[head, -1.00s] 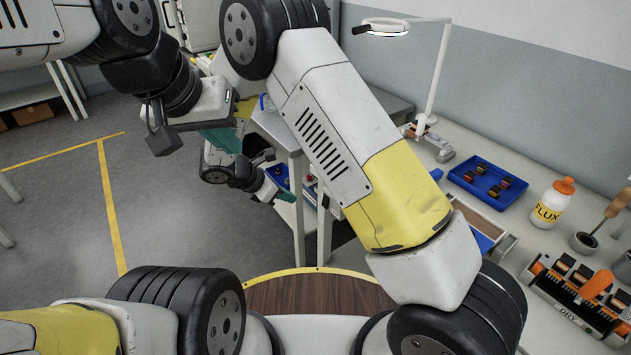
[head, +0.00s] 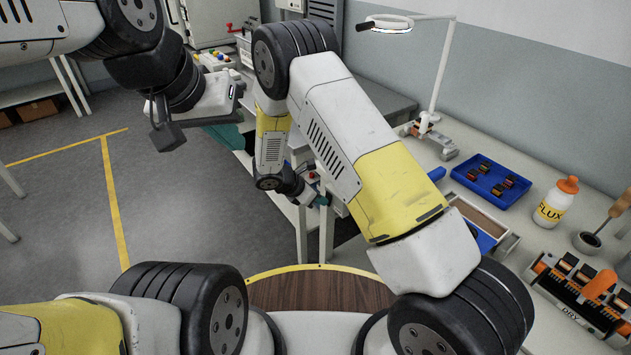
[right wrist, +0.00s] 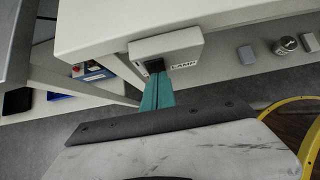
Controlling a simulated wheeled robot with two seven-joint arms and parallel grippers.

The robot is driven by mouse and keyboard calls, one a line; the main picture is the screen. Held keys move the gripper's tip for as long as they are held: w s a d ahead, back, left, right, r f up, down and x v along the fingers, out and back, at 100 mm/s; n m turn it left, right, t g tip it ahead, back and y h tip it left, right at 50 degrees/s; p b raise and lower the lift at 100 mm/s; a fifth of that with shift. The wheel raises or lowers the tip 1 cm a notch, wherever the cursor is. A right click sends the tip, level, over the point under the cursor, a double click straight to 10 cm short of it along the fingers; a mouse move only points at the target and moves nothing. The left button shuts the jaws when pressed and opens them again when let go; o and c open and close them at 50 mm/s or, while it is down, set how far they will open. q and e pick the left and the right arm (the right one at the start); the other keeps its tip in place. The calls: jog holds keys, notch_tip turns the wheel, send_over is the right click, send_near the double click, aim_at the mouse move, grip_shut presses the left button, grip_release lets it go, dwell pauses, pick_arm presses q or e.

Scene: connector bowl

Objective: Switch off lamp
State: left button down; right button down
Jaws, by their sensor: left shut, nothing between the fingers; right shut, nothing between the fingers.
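The magnifier lamp (head: 388,24) with a white ring head stands on an arm at the back of the bench; its ring looks bright. In the right wrist view a pale switch box (right wrist: 183,48) labelled LAMP is fixed at the bench edge. It has a dark switch (right wrist: 154,65) at its left part. My right gripper (right wrist: 155,82) is shut and empty, its teal fingertips at the dark switch and partly covering it; I cannot tell whether they touch. My right gripper (head: 323,194) also shows low beside the bench in the head view. My left gripper (head: 228,134) is shut and empty at upper left.
The bench holds a blue tray (head: 490,182) with small parts, a flux bottle (head: 555,200) and a rack (head: 575,290) at right. My right arm crosses in front of the bench. Open grey floor (head: 180,220) lies at left.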

jog(key=shift+w+d+f+t+h, duration=0.15)
jog(key=shift+d+f+t+h, duration=0.15)
jog(key=shift+f+t+h, duration=0.3)
jog(key=shift+d, duration=0.1)
dwell(0.4)
